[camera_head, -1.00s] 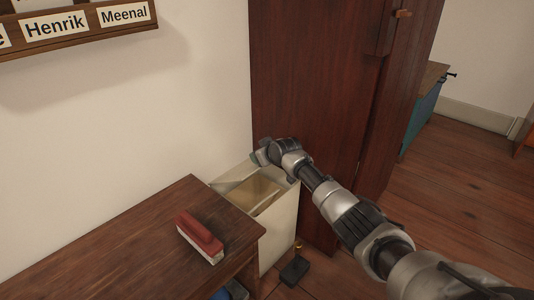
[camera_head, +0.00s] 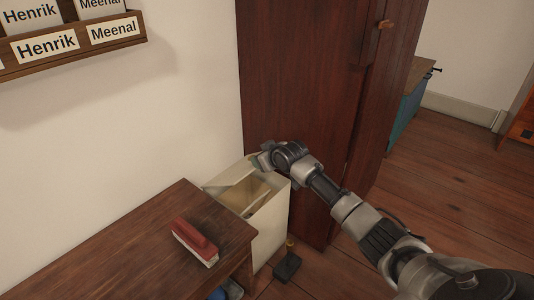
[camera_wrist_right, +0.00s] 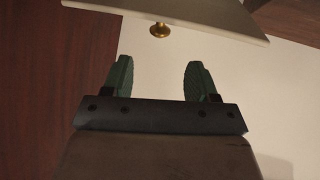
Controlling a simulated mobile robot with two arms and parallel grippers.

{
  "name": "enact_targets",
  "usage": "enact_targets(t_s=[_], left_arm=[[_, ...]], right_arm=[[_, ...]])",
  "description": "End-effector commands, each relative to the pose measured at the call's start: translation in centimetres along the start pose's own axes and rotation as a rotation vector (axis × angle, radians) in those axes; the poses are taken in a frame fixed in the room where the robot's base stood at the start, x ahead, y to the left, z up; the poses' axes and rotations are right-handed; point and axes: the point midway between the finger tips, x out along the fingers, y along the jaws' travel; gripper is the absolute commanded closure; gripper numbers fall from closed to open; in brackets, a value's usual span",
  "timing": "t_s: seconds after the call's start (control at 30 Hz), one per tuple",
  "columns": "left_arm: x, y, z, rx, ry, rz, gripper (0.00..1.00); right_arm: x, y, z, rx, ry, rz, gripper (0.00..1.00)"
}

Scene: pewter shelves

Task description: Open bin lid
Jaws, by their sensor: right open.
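The cream bin (camera_head: 268,225) stands between the wooden table and the dark red cabinet. Its top is open and its tan inside shows. A pale slanted panel (camera_head: 232,196), seemingly the lid, shows at its top. My right gripper (camera_head: 262,159) is at the bin's far top edge, its fingers partly hidden by my wrist. In the right wrist view its two green fingers (camera_wrist_right: 156,78) are open with nothing between them. A cream panel (camera_wrist_right: 200,14) with a brass knob (camera_wrist_right: 160,30) is ahead of the fingertips, apart from them. My left gripper is not in view.
A wooden table (camera_head: 120,240) with a red-and-white brush (camera_head: 195,242) is left of the bin. The tall cabinet (camera_head: 300,100) stands close behind and right. A small black object with a brass top (camera_head: 287,267) is on the floor. Open floor lies right.

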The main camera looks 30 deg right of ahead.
Motion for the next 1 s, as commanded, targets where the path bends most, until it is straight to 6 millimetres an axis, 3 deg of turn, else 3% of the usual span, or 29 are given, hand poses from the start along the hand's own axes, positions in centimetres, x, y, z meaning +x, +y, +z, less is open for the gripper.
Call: enact_targets(t_s=[0.23, 0.6, 0.73, 0.83, 1.0], left_arm=[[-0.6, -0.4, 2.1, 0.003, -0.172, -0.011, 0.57], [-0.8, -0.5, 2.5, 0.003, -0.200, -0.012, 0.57], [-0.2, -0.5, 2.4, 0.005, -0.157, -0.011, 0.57], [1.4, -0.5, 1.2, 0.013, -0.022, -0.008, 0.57], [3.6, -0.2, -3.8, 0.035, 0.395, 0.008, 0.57]], right_arm=[[-1.7, 0.0, 0.0, -0.001, 0.000, 0.001, 0.42], [-1.9, 0.0, 0.0, -0.001, 0.000, 0.000, 0.43], [-1.5, 0.3, 0.7, -0.045, 0.021, 0.023, 0.63], [-0.8, 1.4, 2.1, -0.191, 0.085, 0.102, 0.78], [-0.4, 3.9, 4.9, -0.696, 0.247, 0.358, 1.00]])
